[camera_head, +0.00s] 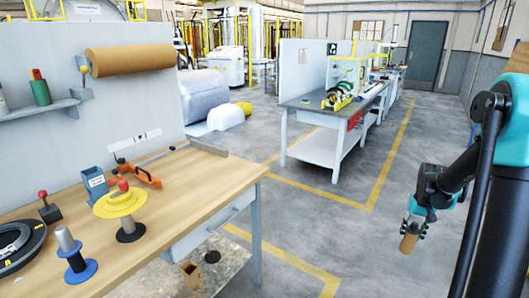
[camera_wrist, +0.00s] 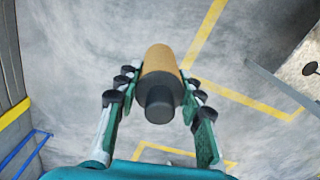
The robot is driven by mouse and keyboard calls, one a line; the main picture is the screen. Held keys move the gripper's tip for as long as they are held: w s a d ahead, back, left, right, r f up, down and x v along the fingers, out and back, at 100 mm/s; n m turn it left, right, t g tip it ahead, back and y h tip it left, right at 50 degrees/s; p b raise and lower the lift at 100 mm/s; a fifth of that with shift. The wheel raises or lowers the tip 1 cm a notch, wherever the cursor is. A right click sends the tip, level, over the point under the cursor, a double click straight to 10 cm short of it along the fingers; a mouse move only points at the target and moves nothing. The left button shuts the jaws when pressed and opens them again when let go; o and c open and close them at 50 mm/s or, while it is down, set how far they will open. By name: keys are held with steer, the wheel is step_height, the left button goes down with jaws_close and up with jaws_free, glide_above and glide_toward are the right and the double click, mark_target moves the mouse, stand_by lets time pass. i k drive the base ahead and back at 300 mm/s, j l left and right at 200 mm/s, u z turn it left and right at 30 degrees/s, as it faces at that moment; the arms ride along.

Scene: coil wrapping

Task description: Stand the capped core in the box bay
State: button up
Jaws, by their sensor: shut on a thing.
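The core is a brown cylinder (camera_head: 409,243) held in my gripper (camera_head: 414,222) at the right of the head view, over open floor and away from the workbench. In the wrist view the core (camera_wrist: 162,62) lies between both fingers, with a dark cap (camera_wrist: 159,104) on its near end. Its far end is hidden. My gripper is shut on the core's sides.
The wooden workbench (camera_head: 185,178) at left carries a yellow flanged spool (camera_head: 119,201), a blue-based post (camera_head: 73,255), a black ring (camera_head: 17,246) and a blue-grey box (camera_head: 95,181). A dark disc (camera_head: 212,257) lies near the brown box. A second bench (camera_head: 322,111) stands behind. Floor between is clear.

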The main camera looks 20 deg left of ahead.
mark_target(190, 163)
steer(key=i, duration=1.35)
steer(key=i+u, duration=0.3)
steer(key=i, duration=0.15)
steer(key=i+l+u, duration=0.3)
steer(key=i, duration=0.15)
steer(key=u, duration=1.45)
